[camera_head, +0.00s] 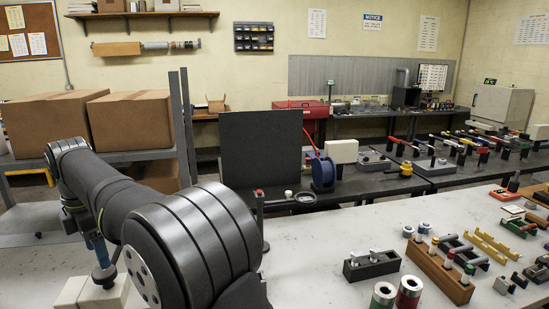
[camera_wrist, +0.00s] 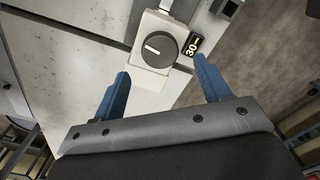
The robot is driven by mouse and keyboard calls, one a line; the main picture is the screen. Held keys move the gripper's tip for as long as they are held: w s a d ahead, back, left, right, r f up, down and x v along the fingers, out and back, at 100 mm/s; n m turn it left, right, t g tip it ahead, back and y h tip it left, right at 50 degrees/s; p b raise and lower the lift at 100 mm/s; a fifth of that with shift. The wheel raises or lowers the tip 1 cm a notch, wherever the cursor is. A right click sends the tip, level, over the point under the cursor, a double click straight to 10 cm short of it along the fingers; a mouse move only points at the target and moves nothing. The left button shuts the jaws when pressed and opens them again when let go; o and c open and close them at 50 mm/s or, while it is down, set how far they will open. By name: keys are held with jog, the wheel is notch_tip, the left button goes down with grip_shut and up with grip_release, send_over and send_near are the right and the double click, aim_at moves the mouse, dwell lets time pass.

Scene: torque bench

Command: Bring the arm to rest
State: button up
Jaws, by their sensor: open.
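My gripper (camera_wrist: 163,85) shows in the wrist view with its two blue fingers spread wide apart and nothing between them. Past the fingertips is a pale box with a round dark knob (camera_wrist: 160,49), with a white mark across the knob and a "30" label (camera_wrist: 194,45) beside it. The fingers look apart from the box. In the head view my arm reaches in from the lower middle and bends to the left. A blue part of my gripper (camera_head: 99,248) shows there at the lower left, above a pale block (camera_head: 93,291); the fingertips are hard to make out.
The light bench top (camera_head: 330,235) holds a black block (camera_head: 371,265), a brown wooden rack (camera_head: 438,272), a green-ringed cylinder (camera_head: 383,295) and a red one (camera_head: 409,291). Cardboard boxes (camera_head: 130,121) stand on a shelf close behind my arm. A dark upright panel (camera_head: 262,148) stands behind the bench.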

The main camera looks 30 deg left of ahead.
notch_tip(320, 180, down, 6)
jog(key=shift+r, duration=0.25)
jog(key=m, duration=0.3)
jog(key=shift+m, duration=0.4)
jog(key=m, duration=0.3)
jog(key=shift+m, duration=0.4)
jog(key=m, duration=0.4)
jog(key=shift+m, duration=1.9)
jog(key=shift+o, duration=0.2)
